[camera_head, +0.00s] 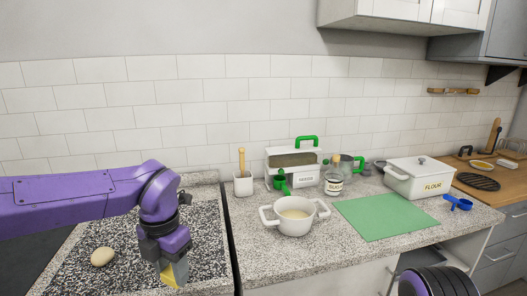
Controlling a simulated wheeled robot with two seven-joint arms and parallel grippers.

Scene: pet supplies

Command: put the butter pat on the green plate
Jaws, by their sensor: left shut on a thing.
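My left gripper (174,270) points down above the speckled surface at the lower left. It is shut on a yellow piece (169,275), which looks like the butter pat; the jaws hide part of it. A flat green rectangle (385,216), the only plate-like green thing in view, lies bare on the counter at the right, well apart from the left gripper. A dark rounded part of my right arm shows at the bottom right; the right gripper itself is out of view.
A white two-handled pot (294,222) stands between my left gripper and the green rectangle. Behind are a white caddy (293,165), a labelled jar (334,183) and a flour bin (420,180). A blue scoop (460,203) lies right; a beige lump (103,257) lies left.

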